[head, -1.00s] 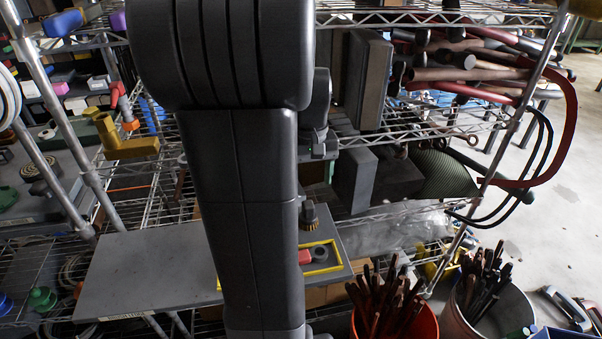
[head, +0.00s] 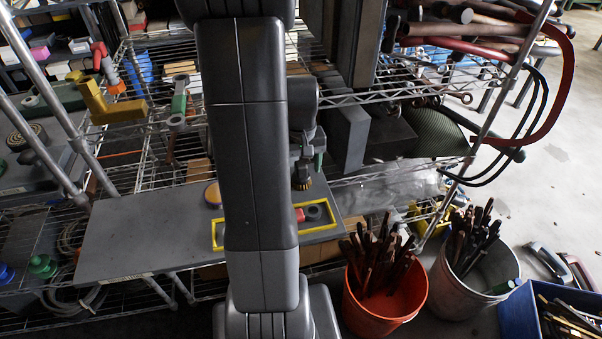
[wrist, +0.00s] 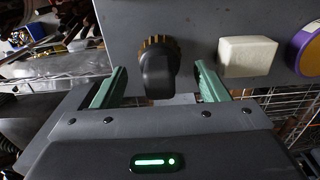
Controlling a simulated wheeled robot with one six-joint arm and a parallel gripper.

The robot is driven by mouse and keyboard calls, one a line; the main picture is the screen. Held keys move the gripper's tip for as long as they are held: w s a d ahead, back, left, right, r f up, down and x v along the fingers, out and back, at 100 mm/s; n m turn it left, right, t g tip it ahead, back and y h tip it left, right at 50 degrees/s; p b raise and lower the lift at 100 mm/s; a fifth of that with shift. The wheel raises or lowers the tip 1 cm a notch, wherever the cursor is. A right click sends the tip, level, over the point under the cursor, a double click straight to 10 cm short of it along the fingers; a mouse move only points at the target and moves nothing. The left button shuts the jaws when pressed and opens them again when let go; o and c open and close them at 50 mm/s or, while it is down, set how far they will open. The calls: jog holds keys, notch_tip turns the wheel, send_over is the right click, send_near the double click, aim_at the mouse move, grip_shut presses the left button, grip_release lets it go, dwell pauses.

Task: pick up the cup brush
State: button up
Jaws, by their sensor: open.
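The cup brush (wrist: 158,72) has a dark rounded body and a ring of brown bristles. In the wrist view it stands between the two green fingers of my gripper (wrist: 160,82), which are open with a gap on either side. In the head view the brush (head: 303,184) shows small on the grey board, with its tan bristles down. My gripper (head: 306,160) is right above and around it there, partly hidden behind my arm.
On the grey board (head: 135,235) are a yellow tray (head: 218,236) with a red piece (head: 300,215) and a round purple-and-yellow item (wrist: 305,48). A white block (wrist: 248,56) lies near the brush. Wire shelving and a dark box (head: 346,140) stand behind.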

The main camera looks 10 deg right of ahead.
aim_at(301, 163)
jog(key=shift+f, duration=0.95)
jog(key=c, duration=1.2)
jog(key=shift+o, duration=0.2)
notch_tip(301, 163, up, 10)
jog(key=shift+r, duration=0.1)
jog(key=shift+o, duration=1)
